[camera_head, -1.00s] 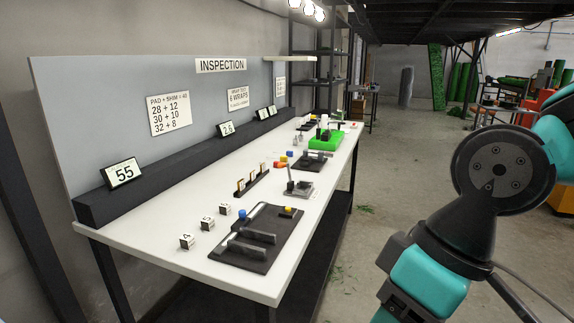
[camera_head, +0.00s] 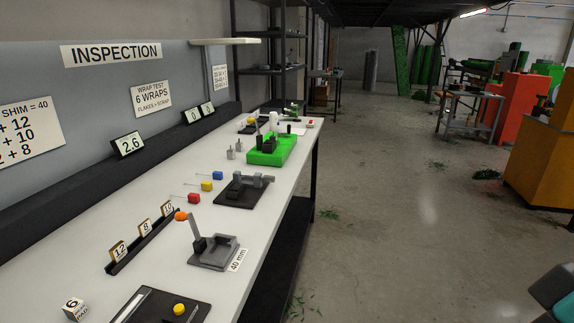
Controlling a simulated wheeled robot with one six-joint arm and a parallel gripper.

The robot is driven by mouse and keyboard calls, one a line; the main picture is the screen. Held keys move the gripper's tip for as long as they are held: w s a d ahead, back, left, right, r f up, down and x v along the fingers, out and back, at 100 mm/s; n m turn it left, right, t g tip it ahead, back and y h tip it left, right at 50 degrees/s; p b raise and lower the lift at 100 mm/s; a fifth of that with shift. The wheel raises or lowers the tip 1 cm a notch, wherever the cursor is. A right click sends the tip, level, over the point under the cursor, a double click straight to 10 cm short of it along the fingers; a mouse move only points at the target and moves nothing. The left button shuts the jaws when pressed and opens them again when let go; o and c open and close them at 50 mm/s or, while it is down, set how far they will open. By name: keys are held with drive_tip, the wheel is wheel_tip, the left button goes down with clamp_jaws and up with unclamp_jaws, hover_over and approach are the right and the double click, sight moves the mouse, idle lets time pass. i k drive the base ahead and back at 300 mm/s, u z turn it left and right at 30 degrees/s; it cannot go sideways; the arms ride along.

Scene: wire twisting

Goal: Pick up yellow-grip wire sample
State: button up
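The yellow-grip wire sample (camera_head: 206,185) lies on the white bench, with its thin wire pointing left. It sits between a red-grip sample (camera_head: 193,198), nearer to me, and a blue-grip sample (camera_head: 217,175), farther off. All three lie left of a dark fixture (camera_head: 241,191) with grey blocks. A teal part of my arm shows at the lower right corner, away from the bench. My gripper is out of view.
A grey fixture (camera_head: 214,252) with an upright orange-tipped lever stands nearer, beside a rack of numbered tags (camera_head: 143,236). A green fixture (camera_head: 272,149) stands farther along. The dark ledge (camera_head: 70,193) bounds the bench at left.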

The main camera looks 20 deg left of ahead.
sight(206, 185)
drive_tip(key=z, duration=0.15)
drive_tip(key=i, duration=1.45)
drive_tip(key=u, duration=0.75)
drive_tip(key=i, duration=0.8)
drive_tip(key=u, duration=1.35)
drive_tip(key=i, duration=0.5)
drive_tip(key=u, duration=0.4)
